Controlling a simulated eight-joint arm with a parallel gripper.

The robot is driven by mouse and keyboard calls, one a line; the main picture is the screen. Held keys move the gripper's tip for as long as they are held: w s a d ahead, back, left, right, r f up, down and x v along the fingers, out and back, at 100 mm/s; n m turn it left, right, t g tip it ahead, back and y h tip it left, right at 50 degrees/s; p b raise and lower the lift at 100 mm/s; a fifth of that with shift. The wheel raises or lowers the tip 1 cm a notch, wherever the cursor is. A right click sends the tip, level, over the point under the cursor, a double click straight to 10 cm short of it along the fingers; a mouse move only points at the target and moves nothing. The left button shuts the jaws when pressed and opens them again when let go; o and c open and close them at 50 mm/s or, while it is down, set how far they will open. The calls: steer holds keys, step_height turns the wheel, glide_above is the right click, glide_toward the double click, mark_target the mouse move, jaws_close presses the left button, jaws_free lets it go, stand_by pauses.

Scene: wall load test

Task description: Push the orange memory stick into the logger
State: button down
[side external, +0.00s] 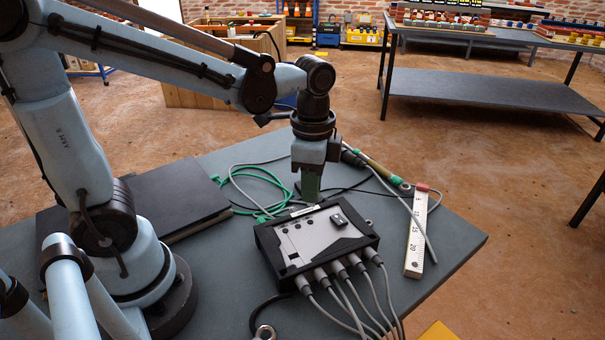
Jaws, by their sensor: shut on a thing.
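The logger (318,240) is a black-framed box with a light grey top plate, lying on the dark grey table. Several grey plugs with cables sit along its near side. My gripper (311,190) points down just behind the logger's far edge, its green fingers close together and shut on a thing. The lower fingertips and what they grip are hidden or too small to make out. I cannot make out the orange memory stick. Whether anything touches the logger's far side cannot be seen.
A folding ruler (416,235) and a thin rod (400,200) lie right of the logger. Green cable (265,178) loops lie behind left. A dark flat panel (150,205) lies at left. Grey cables (365,300) run off the near edge. The table's right corner is clear.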

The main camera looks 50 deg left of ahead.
mark_target(294, 260)
steer(key=s+d+n, duration=0.1)
steer(key=s+n, duration=0.1)
steer(key=s+d+n, duration=0.2)
steer(key=s+n, duration=0.1)
steer(key=s+d+n, duration=0.2)
steer(key=shift+s+d+f, duration=0.1)
steer(key=shift+s+f, duration=0.1)
steer(key=shift+f+n, duration=0.3)
steer(key=shift+f, duration=1.1)
steer(key=shift+f, duration=1.05)
stand_by(1.9)
steer(key=c, duration=1)
jaws_free()
steer(key=c, duration=0.3)
steer(key=shift+c, duration=0.2)
step_height(294, 260, up, 7)
